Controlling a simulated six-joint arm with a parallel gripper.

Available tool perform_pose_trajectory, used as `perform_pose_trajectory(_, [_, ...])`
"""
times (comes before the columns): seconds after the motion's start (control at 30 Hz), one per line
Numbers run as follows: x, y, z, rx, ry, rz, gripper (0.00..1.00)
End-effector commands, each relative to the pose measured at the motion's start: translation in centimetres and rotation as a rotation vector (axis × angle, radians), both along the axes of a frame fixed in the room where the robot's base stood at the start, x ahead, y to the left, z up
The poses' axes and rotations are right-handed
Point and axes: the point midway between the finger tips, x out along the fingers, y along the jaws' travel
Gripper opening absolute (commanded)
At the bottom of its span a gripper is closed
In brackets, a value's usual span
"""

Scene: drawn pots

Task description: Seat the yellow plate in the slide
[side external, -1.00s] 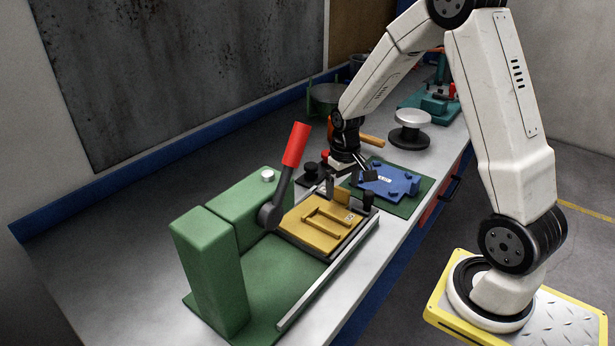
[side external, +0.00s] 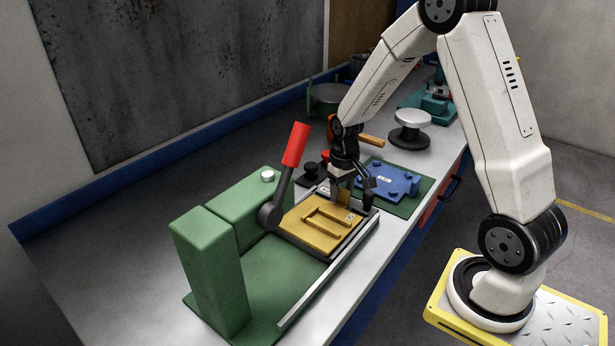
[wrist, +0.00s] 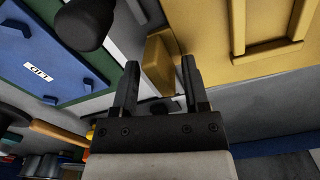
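The yellow plate (side external: 318,229) lies flat on the dark slide of the green press, with a raised frame on top and an upright yellow block (side external: 341,196) at its far end. In the wrist view the plate (wrist: 225,35) fills the upper right, and the block (wrist: 159,64) shows between my fingertips. My gripper (side external: 355,188) is low over the far end of the plate. Its two fingers (wrist: 160,66) are apart, one on each side of the block. I cannot tell whether they touch it. The fit of the plate in the slide is partly hidden.
The press's red-handled lever (side external: 294,146) rises beside the plate. A blue plate (side external: 390,181) on a green mat (side external: 408,208) lies just beyond my gripper. A dark knob (wrist: 88,22) is close by in the wrist view. A silver-topped stand (side external: 411,118) is farther back.

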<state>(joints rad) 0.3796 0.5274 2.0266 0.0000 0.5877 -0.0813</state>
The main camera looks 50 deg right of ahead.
Motion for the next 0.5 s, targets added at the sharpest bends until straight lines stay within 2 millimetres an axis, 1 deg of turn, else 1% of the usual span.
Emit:
perform_pose_trajectory(0.03, [0.0, 0.0, 0.01, 0.0, 0.0, 0.0, 0.4])
perform_pose_trajectory(0.07, [0.0, 0.0, 0.01, 0.0, 0.0, 0.0, 0.3])
perform_pose_trajectory(0.1, [0.0, 0.0, 0.01, 0.0, 0.0, 0.0, 0.17])
perform_pose_trajectory(0.17, [0.0, 0.0, 0.01, 0.0, 0.0, 0.0, 0.0])
perform_pose_trajectory(0.5, [0.05, -0.01, 0.09, -0.001, -0.002, -0.002, 0.0])
